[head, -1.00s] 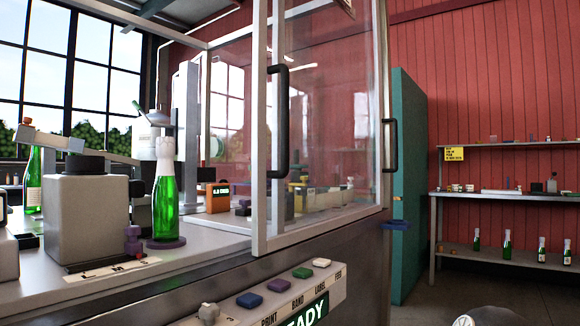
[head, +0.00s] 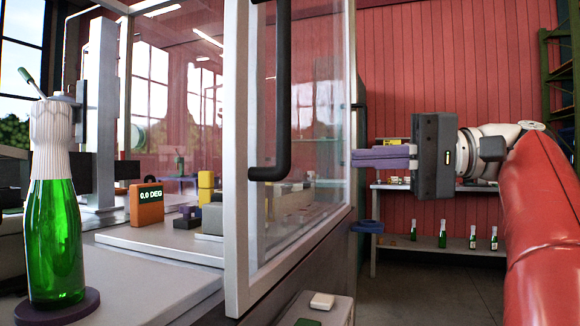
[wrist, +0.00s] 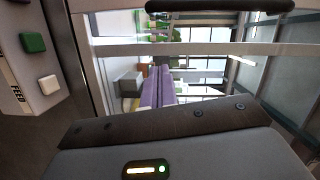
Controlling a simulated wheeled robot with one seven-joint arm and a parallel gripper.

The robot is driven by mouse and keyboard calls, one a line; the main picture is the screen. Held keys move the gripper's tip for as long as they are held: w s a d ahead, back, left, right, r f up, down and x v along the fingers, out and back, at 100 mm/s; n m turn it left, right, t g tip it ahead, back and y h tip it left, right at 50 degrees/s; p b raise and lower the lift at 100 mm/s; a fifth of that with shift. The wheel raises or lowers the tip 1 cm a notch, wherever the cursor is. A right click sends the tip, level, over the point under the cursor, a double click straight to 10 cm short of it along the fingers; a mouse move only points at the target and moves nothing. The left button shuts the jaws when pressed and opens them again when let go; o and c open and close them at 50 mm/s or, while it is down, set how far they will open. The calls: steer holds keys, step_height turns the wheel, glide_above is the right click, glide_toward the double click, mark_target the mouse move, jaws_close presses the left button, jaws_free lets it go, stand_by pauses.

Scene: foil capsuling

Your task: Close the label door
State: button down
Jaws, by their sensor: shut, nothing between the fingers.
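The label door appears to be the clear panel in a pale metal frame (head: 236,150), with a long black vertical handle (head: 272,120), in the head view. A black handle bar also shows along the top of the wrist view (wrist: 220,6). My gripper (head: 356,158) is at the right of the glass enclosure, its purple fingers level and pointing left, shut and empty. In the head view the fingers end by the enclosure's right-hand post; I cannot tell whether they touch it. The fingers (wrist: 155,86) show pressed together in the wrist view, apart from the handle bar.
A green bottle with a white pleated foil (head: 55,210) stands on a dark round base at left. An orange display (head: 146,204) reads 0.0 DEG inside the enclosure. A white button (head: 322,300) is on the front panel. A shelf with bottles (head: 440,250) stands behind at right.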

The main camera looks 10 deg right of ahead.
steer(key=b, duration=0.1)
glide_toward(271, 163)
steer(key=x, duration=0.4)
steer(key=shift+w+a, duration=0.15)
steer(key=shift+a, duration=0.1)
steer(key=shift+s+a+f+b, duration=0.2)
steer(key=shift+s+a+b, duration=0.15)
steer(key=shift+s+a, duration=0.4)
steer(key=shift+s+a+f+b, duration=0.2)
steer(key=shift+s+a+b, duration=0.15)
steer(key=shift+s+a, duration=0.35)
